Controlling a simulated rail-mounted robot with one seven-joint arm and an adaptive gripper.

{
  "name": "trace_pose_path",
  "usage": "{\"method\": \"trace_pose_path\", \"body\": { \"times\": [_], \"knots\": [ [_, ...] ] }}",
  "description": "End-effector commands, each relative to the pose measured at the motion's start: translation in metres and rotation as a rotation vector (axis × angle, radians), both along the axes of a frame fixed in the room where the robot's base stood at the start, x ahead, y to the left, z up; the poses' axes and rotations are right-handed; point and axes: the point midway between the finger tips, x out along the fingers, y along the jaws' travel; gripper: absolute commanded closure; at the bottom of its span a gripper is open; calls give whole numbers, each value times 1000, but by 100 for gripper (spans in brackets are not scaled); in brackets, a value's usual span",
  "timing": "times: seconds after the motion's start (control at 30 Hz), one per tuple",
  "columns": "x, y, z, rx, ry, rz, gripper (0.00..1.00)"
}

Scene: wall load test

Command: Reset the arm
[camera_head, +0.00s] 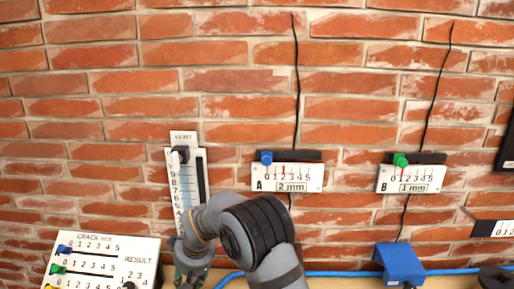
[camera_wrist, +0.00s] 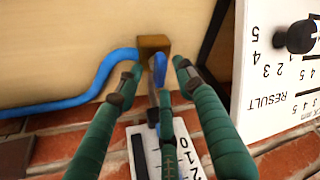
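My gripper (camera_head: 190,280) hangs low at the left in the head view, below the vertical white scale panel (camera_head: 187,175) on the brick wall. My arm covers part of that panel's lower end. In the wrist view my gripper (camera_wrist: 156,68) has green fingers with dark tips, spread apart. A blue part (camera_wrist: 159,70) beside a small brown block (camera_wrist: 153,43) shows in line with the gap between the tips. I cannot tell whether any finger touches it. A white numbered scale (camera_wrist: 150,155) lies behind the fingers, partly hidden by them.
A white crack panel (camera_head: 140,250) with sliders is close at the left; it also shows in the wrist view (camera_wrist: 270,90). Gauges A (camera_head: 287,177) and B (camera_head: 410,178) hang on the wall. A blue box (camera_head: 400,263) and blue hose (camera_head: 345,273) are low right.

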Motion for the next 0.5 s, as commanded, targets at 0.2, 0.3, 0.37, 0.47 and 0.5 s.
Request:
{"method": "trace_pose_path", "body": {
  "times": [0.2, 0.3, 0.37, 0.47, 0.5],
  "knots": [
    [1, 0, 2, 0, 1, 154, 62],
    [2, 0, 2, 0, 1, 218, 62],
    [2, 1, 2, 1, 0, 251, 62],
    [1, 1, 1, -1, 2, 298, 62],
    [2, 1, 1, -1, 1, 313, 62]
  ]
}}
